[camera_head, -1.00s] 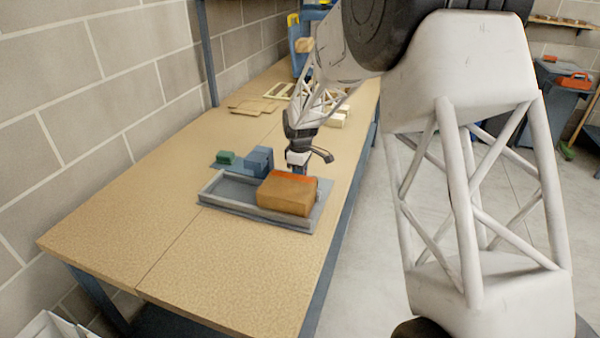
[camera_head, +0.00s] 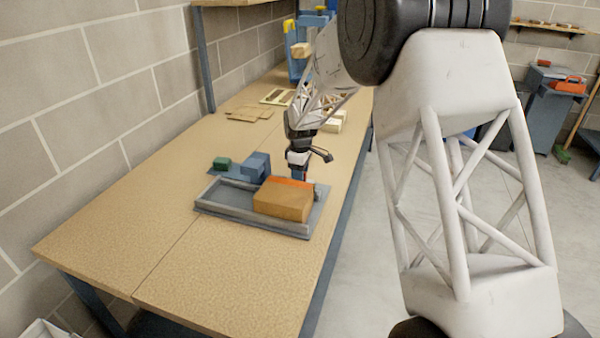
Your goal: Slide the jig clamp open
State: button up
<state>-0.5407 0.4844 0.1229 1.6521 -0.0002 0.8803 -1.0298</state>
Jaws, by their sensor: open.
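A grey jig tray (camera_head: 222,206) with raised rails lies on the workbench. A brown wooden block (camera_head: 281,203) sits in its right part, with an orange strip (camera_head: 290,182) along its far top edge. A small grey fitting (camera_head: 319,190) shows at the block's right end; I cannot tell whether it is the clamp. My gripper (camera_head: 299,175) points down at the far side of the block, near the orange strip. It is open; its fingertips are partly hidden behind the block, and I cannot tell if they touch anything.
Just behind the tray stand a blue block (camera_head: 256,165) and a small green block (camera_head: 222,163) on a blue plate. Flat cardboard pieces (camera_head: 250,113) and pale wooden pieces (camera_head: 333,122) lie farther back. The near part of the bench (camera_head: 170,255) is clear.

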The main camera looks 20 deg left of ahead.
jog(key=shift+r, duration=0.1)
jog(key=shift+r, duration=3.8)
jog(key=shift+d+r, duration=0.15)
jog(key=shift+d, duration=0.1)
jog(key=s+d+r+m, duration=0.3)
jog(key=s+d+r, duration=0.25)
jog(key=d, duration=0.45)
jog(key=s+d+r+m+t, duration=0.1)
jog(key=s+d+r+m, duration=0.2)
jog(key=s+d+r, duration=0.5)
jog(key=s+d+r+m, duration=0.25)
jog(key=s+d, duration=0.25)
jog(key=d, duration=0.6)
jog(key=s+d+f+m, duration=0.2)
jog(key=s+d+m, duration=0.3)
jog(key=s, duration=0.9)
jog(key=s+d+f+m+t, duration=0.1)
jog(key=s+d+m, duration=0.3)
jog(key=s+d, duration=0.8)
jog(key=s+f, duration=0.1)
jog(key=s, duration=0.2)
jog(key=shift+s+d+m+t, duration=0.2)
jog(key=shift+s+m+t, duration=0.05)
jog(key=shift+m+t, duration=0.1)
